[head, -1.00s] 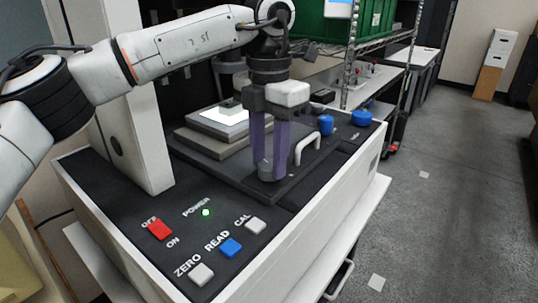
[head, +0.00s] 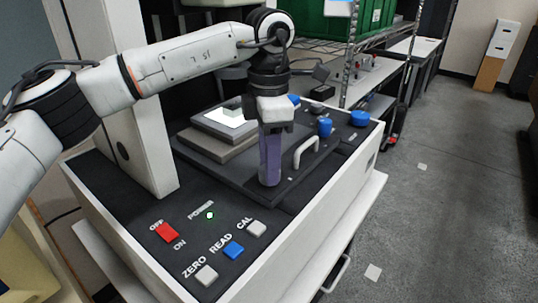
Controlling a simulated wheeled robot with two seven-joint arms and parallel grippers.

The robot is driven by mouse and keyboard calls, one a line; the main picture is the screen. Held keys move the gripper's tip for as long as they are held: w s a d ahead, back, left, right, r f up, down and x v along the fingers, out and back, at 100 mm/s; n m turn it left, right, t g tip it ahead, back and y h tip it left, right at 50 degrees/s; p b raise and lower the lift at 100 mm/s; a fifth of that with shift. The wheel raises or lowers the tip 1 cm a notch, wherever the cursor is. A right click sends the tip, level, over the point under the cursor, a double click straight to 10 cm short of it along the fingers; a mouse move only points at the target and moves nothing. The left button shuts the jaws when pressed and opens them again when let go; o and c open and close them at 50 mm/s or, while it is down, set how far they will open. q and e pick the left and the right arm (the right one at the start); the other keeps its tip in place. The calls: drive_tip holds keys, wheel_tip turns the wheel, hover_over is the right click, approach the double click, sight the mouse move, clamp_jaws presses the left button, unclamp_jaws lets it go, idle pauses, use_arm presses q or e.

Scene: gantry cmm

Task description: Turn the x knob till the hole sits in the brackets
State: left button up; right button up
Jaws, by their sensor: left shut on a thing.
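My left gripper (head: 269,177) points straight down over the machine's dark top. Its purple fingers line up one behind the other and are shut on a small dark knob, mostly hidden between the tips. I cannot read a label that marks it as the x knob. Behind the gripper to the left, a bright white display patch (head: 218,119) lies on the raised grey stage (head: 205,146). The hole and the brackets are too small to make out. My right gripper is not in view.
A white arched handle (head: 306,150) stands just right of the fingers. Two blue knobs (head: 325,127) (head: 361,118) sit further right. A red switch (head: 167,233), a blue button (head: 234,250) and pale buttons are at the front, with a lit green lamp (head: 210,215).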

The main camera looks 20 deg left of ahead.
use_arm(q)
drive_tip(key=shift+m, duration=0.5)
drive_tip(key=o, duration=1.1)
drive_tip(key=shift+r, duration=0.1)
wheel_tip(320, 180, up, 10)
drive_tip(key=shift+r+p, duration=0.1)
drive_tip(key=shift+p, duration=0.25)
